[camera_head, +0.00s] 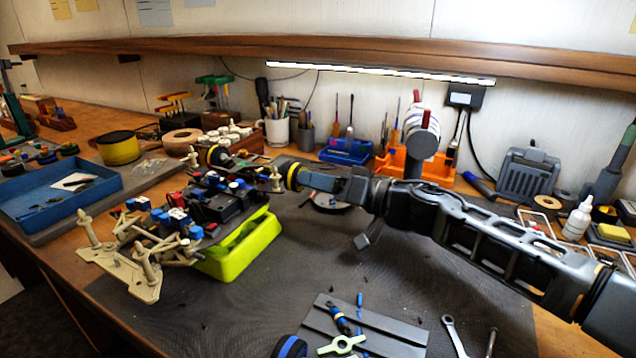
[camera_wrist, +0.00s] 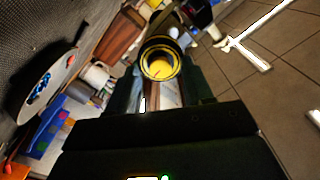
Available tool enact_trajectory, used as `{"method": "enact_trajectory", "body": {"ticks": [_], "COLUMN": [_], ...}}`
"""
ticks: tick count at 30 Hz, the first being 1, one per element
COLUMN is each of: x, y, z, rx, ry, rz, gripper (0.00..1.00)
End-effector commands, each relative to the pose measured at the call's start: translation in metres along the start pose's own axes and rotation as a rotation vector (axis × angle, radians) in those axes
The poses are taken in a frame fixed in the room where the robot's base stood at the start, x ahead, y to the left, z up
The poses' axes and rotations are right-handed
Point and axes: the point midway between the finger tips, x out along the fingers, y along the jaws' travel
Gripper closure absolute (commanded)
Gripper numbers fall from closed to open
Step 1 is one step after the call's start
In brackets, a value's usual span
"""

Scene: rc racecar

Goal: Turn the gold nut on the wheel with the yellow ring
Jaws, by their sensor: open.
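The stripped racecar chassis (camera_head: 215,200) rests on a lime-green stand (camera_head: 240,248) at the left of the mat. A dark wheel with a yellow ring (camera_head: 293,176) is on its right side, directly in front of my gripper (camera_head: 312,179). In the wrist view this wheel (camera_wrist: 160,48) faces the camera, with a gold-yellow centre (camera_wrist: 160,68) inside its ring. The nut's exact outline is too small and blurred to tell. My gripper (camera_wrist: 163,92) is open, its dark fingers on either side of the wheel's line. Contact cannot be told.
Beige suspension parts (camera_head: 125,270) stick out at the chassis's front left. A grey tray (camera_head: 375,335) with tools and a blue-ringed wheel (camera_head: 290,347) lie at the front. The mat between is mostly clear.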

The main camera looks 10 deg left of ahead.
Motion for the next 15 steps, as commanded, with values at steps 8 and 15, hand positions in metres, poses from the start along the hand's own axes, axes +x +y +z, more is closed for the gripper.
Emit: {"method": "enact_trajectory", "body": {"ticks": [8, 15], "x": [0.0022, 0.0021], "y": [-0.0001, -0.0001], "z": [0.0, 0.0], "rx": [0.0, 0.0], "ry": [0.0, 0.0], "rz": [0.0, 0.0], "gripper": [0.49, 0.69]}}
